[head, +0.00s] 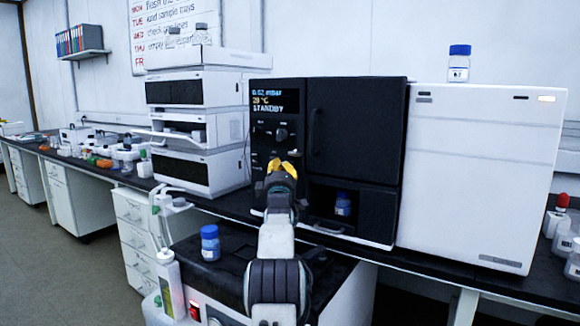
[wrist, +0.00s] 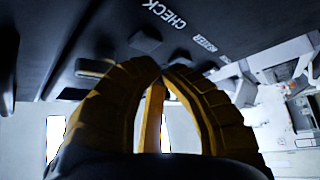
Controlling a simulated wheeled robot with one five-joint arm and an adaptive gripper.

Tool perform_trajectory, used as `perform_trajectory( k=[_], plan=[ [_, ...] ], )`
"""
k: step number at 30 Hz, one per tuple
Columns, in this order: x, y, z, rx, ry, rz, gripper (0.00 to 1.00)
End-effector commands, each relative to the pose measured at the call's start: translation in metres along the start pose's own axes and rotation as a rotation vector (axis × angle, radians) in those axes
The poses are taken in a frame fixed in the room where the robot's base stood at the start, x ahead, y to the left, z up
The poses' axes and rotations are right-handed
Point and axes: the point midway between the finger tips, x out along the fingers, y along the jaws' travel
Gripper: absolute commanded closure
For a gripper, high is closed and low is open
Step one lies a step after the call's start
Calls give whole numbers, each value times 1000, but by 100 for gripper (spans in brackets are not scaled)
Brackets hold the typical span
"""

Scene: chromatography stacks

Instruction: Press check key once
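The black instrument (head: 357,120) has a lit display (head: 275,101) reading STANDBY at its upper left. In the wrist view the white CHECK label (wrist: 164,13) shows on the dark panel, with a small dark key (wrist: 145,41) close to it. I take this as the check key, though the pairing is not certain. My gripper (head: 283,166) is in front of the panel's lower part and hides some of it. In the wrist view my gripper (wrist: 161,66) has its yellow-brown fingertips together, holding nothing, near the keys. I cannot tell whether they touch the panel.
Other dark keys (wrist: 180,58) and (wrist: 95,67) lie near the fingertips. A blue-capped bottle (head: 343,204) stands in the instrument's lower recess. Another blue-capped bottle (head: 210,243) stands on the black surface left of my arm. A white cabinet (head: 478,190) adjoins on the right.

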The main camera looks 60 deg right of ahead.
Motion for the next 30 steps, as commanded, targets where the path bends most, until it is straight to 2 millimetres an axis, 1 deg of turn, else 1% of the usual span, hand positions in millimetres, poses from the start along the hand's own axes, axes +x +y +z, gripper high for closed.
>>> perform_trajectory(
  k=[20,30],
  plan=[
    [0,0,0,0,0,0,100],
    [7,1,4,0,-4,2,100]
  ],
)
